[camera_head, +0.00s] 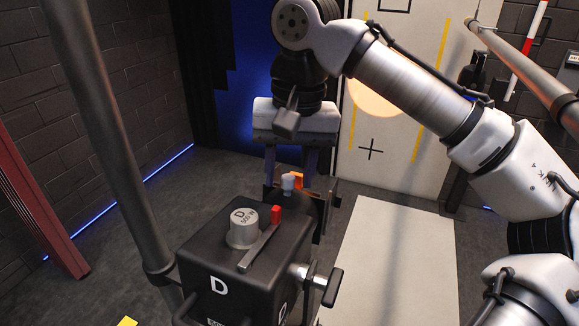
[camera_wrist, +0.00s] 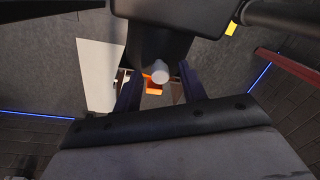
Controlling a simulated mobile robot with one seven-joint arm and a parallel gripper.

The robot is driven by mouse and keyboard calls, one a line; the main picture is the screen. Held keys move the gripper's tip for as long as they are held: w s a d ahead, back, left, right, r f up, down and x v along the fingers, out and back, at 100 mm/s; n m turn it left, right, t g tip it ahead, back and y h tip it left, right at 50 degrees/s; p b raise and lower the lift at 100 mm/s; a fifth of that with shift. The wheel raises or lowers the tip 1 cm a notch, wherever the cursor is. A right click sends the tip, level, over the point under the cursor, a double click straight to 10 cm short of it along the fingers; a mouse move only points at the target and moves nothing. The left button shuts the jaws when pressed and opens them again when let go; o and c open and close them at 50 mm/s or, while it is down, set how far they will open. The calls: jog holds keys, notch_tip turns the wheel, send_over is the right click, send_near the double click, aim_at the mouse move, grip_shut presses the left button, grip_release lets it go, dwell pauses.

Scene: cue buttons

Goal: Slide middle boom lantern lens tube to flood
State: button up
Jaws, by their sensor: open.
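The lantern (camera_head: 255,262) is a black box marked D at the lower middle of the head view. On its top are a grey round cap (camera_head: 243,228) and a flat bar with a red tip (camera_head: 276,214). At its far end stands a small pale knob (camera_head: 288,184) with an orange part (camera_head: 297,179) behind it. My gripper (camera_head: 288,177) is open and points down over this knob. In the wrist view the pale knob (camera_wrist: 160,73) shows between the two bluish fingers. I cannot tell whether either finger touches it. The lens tube itself is not clearly distinguishable.
A pale panel (camera_head: 430,60) with yellow bars, a black cross and a round warm light spot stands behind. A dark pole (camera_head: 110,140) rises left of the lantern. A black side handle (camera_head: 332,287) sticks out on its right. A grey boom (camera_head: 530,65) crosses the upper right.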

grip_shut()
jog(key=shift+s+a+r+p, duration=0.15)
jog(key=shift+s+a, duration=0.2)
jog(key=shift+s, duration=0.4)
jog(key=shift+s+a+r+p, duration=0.15)
jog(key=shift+s+a, duration=0.15)
jog(key=shift+s, duration=0.45)
grip_release()
jog(key=shift+s, duration=0.15)
jog(key=shift+r, duration=0.1)
